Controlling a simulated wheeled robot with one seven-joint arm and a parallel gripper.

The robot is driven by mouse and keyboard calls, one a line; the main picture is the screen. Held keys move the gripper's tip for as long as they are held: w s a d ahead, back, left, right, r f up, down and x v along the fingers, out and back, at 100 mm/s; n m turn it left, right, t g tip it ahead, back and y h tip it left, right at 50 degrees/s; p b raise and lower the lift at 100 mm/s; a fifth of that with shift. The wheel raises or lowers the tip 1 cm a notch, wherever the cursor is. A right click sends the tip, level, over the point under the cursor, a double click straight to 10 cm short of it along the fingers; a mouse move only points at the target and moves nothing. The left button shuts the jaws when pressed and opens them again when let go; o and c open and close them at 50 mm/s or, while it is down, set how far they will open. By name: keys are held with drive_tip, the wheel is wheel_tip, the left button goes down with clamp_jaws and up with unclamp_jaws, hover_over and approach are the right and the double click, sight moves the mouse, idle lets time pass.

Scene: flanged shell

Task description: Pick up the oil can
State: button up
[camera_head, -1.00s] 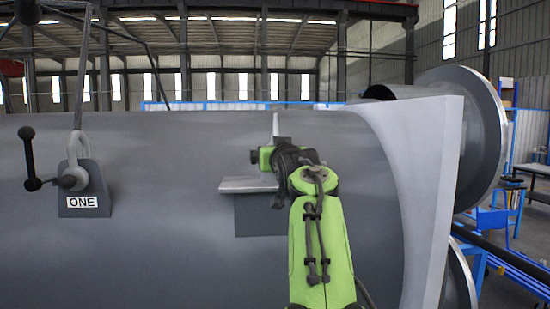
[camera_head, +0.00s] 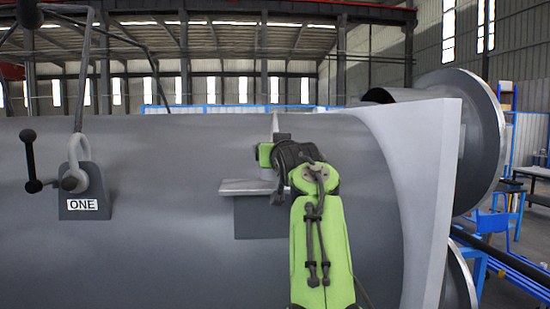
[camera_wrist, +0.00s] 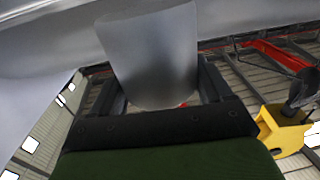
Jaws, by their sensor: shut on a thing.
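In the wrist view the oil can (camera_wrist: 155,55) is a plain grey, rounded body standing out between the two dark fingers of my gripper (camera_wrist: 158,85). My gripper is shut on it, with one finger on each side; the fingertips are partly hidden by the can. In the head view my arm hides most of my gripper and the can's body. A thin pale upright piece (camera_head: 275,124) rises just above my wrist; I cannot tell for sure whether it is the can's spout. My wrist is over a small pale shelf.
The pale shelf (camera_head: 245,187) juts from the large grey shell (camera_head: 150,180). At the left a shackle bracket labelled ONE (camera_head: 83,190) holds a sling. A flanged end (camera_head: 485,140) stands at the right. In the wrist view a yellow fitting (camera_wrist: 280,130) is at the right.

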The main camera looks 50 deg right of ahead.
drive_tip(key=shift+r, duration=0.95)
drive_tip(key=b+v, duration=0.6)
drive_tip(key=v, duration=1.2)
drive_tip(key=shift+r+b, duration=0.15)
drive_tip(key=shift+b, duration=0.2)
